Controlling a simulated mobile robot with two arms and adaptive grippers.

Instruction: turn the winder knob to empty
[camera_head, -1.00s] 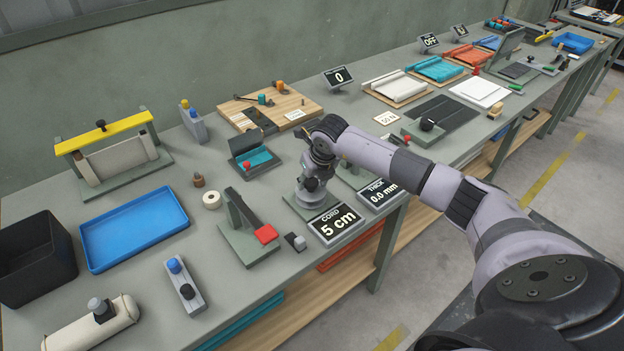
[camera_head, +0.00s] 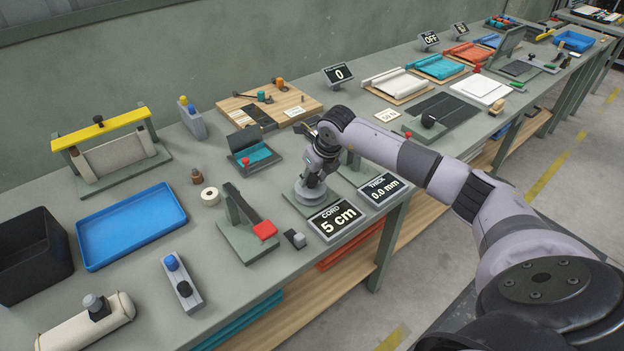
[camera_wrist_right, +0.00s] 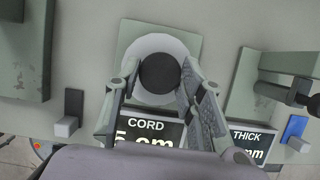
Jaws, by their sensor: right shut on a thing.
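The winder (camera_wrist_right: 131,93) is a pale round disc with a dark round knob (camera_wrist_right: 159,73) on top, on a green base plate (camera_wrist_right: 188,45). The CORD display in front of it reads 5 cm (camera_head: 335,217). My right gripper (camera_wrist_right: 160,80) points down over the winder, with its two fingers on either side of the dark knob, shut on it. In the head view the right gripper (camera_head: 311,180) hides most of the knob, and the pale disc shows below it. My left gripper is in no view.
A THICK display (camera_head: 383,188) reading 0.0 mm stands just right of the winder. A lever press with a red handle (camera_head: 265,229) and a small grey block (camera_head: 295,238) stand to the left. A blue tray (camera_head: 131,226) lies further left.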

